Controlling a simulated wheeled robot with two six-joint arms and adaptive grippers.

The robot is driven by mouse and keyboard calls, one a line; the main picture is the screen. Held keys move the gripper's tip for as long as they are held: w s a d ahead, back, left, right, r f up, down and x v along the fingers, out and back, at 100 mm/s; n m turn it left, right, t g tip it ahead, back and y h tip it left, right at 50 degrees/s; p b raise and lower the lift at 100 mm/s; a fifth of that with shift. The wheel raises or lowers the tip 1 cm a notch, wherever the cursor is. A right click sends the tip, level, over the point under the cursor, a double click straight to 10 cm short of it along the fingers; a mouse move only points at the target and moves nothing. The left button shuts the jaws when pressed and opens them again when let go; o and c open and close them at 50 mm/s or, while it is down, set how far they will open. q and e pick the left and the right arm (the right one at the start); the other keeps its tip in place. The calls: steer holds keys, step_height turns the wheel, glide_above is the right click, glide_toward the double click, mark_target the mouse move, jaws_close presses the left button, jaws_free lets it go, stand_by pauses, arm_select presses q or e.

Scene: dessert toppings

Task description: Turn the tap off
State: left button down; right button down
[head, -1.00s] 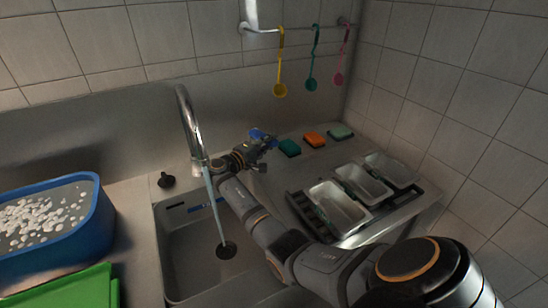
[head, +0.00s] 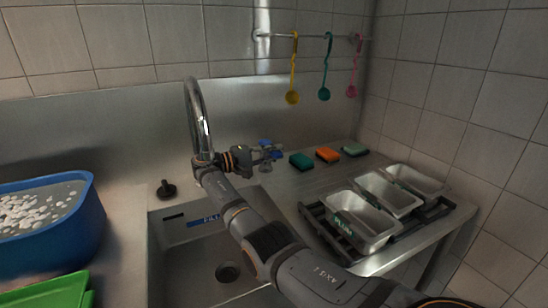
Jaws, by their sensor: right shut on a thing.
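The tap's curved steel spout (head: 195,112) rises behind the sink (head: 190,262). No water stream shows below the spout now. The drain (head: 228,272) is visible in the sink floor. My right gripper (head: 266,153) is right of the spout, at the blue tap handle (head: 265,143), and is shut on it. The gripper and wrist hide part of the handle and the tap's base. My left gripper is out of view.
A blue tub (head: 80,240) of white pieces and a green board (head: 45,292) are at left. A black knob (head: 166,188) stands behind the sink. Sponges (head: 328,154) and a rack of steel trays (head: 400,198) are at right. Ladles (head: 325,92) hang above.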

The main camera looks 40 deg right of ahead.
steer(key=shift+f, duration=0.1)
steer(key=c, duration=1.2)
jaws_free()
